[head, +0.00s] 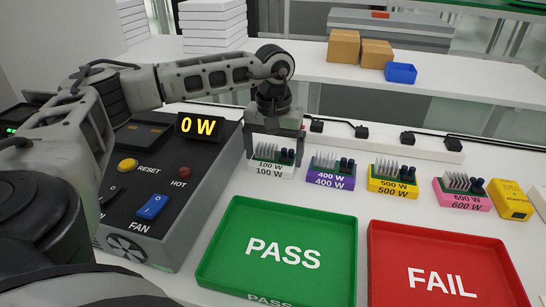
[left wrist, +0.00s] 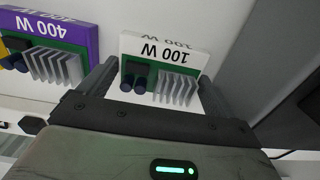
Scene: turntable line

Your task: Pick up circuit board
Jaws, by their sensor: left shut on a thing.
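The circuit board labelled 100 W (head: 270,163) is a white block with a green board, grey heatsink fins and dark blue cylinders. It sits at the left end of a row of similar boards on the white table. My left gripper (head: 273,155) comes down from above, with its fingers on either side of this board. In the left wrist view the 100 W board (left wrist: 165,62) lies between the two fingers (left wrist: 158,88), which are shut on it. I cannot tell whether it is lifted off the table. My right gripper does not show in either view.
The purple 400 W (head: 332,170), yellow 500 W (head: 393,182) and pink 600 W (head: 462,197) boards stand to the right, near a yellow adapter (head: 511,203). A green PASS tray (head: 232,225) and red FAIL tray (head: 400,240) lie in front. A test console (head: 205,182) reads 0 W.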

